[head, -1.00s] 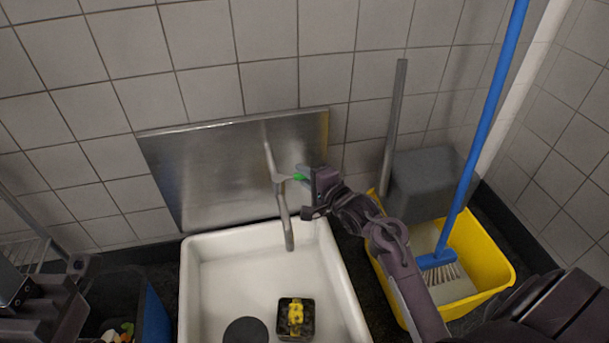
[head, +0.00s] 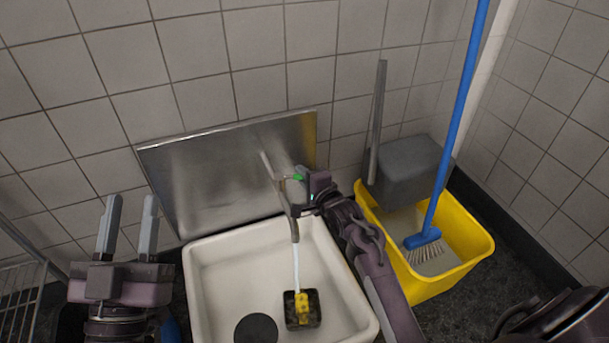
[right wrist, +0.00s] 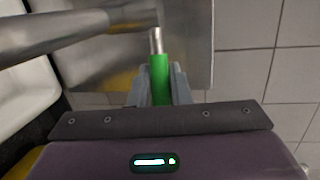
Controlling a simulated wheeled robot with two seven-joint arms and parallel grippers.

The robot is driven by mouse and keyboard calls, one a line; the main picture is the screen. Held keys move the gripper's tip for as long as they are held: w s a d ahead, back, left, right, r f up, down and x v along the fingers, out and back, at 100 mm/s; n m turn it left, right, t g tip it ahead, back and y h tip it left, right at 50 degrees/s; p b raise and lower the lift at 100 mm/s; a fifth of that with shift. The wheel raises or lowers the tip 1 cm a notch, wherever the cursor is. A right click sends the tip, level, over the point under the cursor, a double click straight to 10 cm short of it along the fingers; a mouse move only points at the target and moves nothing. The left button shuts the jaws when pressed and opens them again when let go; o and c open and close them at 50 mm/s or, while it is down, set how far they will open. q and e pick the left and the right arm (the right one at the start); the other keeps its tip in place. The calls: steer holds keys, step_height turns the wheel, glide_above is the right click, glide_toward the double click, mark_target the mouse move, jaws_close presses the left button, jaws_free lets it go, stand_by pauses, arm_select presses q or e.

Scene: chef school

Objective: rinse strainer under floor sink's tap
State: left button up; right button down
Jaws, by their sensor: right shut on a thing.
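A small black square strainer (head: 290,318) with yellow bits in it lies in the white floor sink (head: 212,290). The metal tap (head: 294,228) stands over the sink, and a thin water stream (head: 297,268) falls from its spout onto the strainer. My right gripper (head: 306,182) is shut on the tap's green handle (right wrist: 159,78), seen between its fingers in the right wrist view (right wrist: 158,88). My left gripper (head: 129,208) is open and empty, raised with fingers up, left of the sink.
A dark round disc (head: 256,328) is in the sink bottom. A yellow bucket (head: 460,270) with a blue-handled brush (head: 425,240) stands right of the sink. A steel plate (head: 210,180) backs the tap against the tiled wall. A wire rack (head: 18,290) is at far left.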

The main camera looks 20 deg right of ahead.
steer(key=shift+s+a+r+m+h+p, duration=0.1)
steer(key=shift+s+r+m+h+p, duration=0.1)
steer(key=shift+m+h+p, duration=0.35)
arm_select(q)
step_height(320, 180, down, 16)
steer(key=g+y, duration=0.3)
steer(key=g, duration=0.5)
steer(key=shift+d+p, duration=0.35)
steer(key=shift+d, duration=0.1)
arm_select(e)
steer(key=shift+s+a+f+m+h, duration=0.15)
steer(key=shift+s+m+h, duration=0.15)
steer(key=shift+h, duration=0.35)
arm_select(q)
steer(key=shift+s, duration=0.1)
arm_select(e)
steer(key=c, duration=1.3)
jaws_free()
steer(key=shift+w, duration=0.1)
steer(key=shift+c, duration=0.2)
